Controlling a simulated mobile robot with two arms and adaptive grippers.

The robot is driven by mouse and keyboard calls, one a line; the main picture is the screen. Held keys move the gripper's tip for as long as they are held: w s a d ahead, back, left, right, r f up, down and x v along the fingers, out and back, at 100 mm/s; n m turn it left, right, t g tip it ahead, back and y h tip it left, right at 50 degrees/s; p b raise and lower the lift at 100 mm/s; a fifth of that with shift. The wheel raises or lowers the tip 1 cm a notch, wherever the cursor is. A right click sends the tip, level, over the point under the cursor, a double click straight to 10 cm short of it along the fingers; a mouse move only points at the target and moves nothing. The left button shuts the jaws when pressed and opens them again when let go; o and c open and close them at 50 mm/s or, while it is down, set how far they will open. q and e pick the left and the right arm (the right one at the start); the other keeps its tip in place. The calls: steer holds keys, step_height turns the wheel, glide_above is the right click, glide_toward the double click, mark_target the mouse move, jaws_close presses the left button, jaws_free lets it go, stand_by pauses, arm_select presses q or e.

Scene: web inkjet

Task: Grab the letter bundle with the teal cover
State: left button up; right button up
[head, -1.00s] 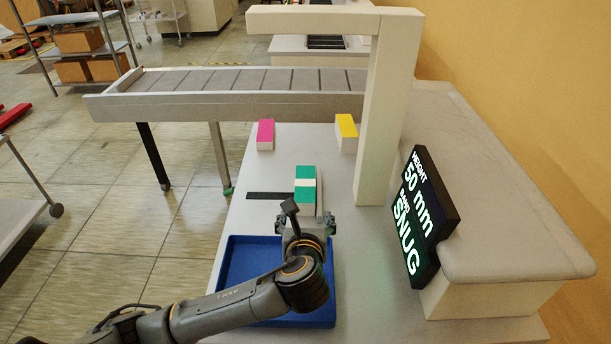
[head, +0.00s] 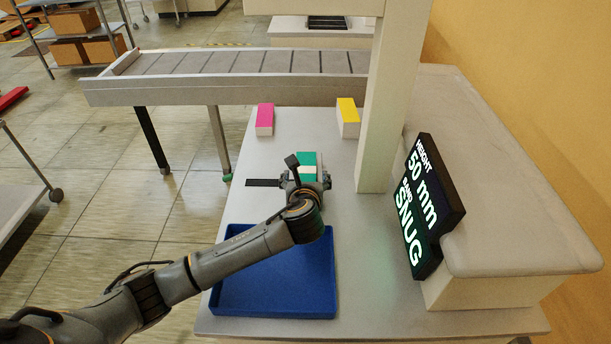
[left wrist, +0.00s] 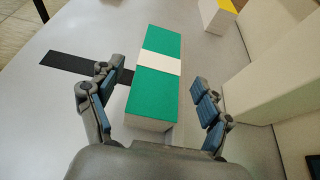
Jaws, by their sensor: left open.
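The letter bundle with the teal cover (head: 306,159) lies on the pale table, with a white band across its middle. It shows fully in the left wrist view (left wrist: 155,92). My left gripper (head: 308,178) is at the bundle's near end. In the left wrist view my left gripper (left wrist: 157,108) is open, with one finger on each side of the bundle's near part. A gap shows between each finger and the bundle. In the head view the gripper hides the bundle's near part. My right gripper is not in view.
A magenta-topped bundle (head: 265,119) and a yellow-topped bundle (head: 347,117) stand farther back. A blue tray (head: 275,285) is at the front. A white post (head: 383,120) and a sign (head: 428,205) reading 50 mm and SNUG stand to the right. A black strip (head: 262,183) lies left of the bundle.

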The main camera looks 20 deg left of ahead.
mark_target(305, 172)
arm_select(q)
steer(key=shift+x, duration=1.55)
steer(key=shift+s, duration=0.1)
steer(key=shift+c, duration=0.5)
steer(key=c, duration=1.3)
steer(key=shift+r, duration=0.1)
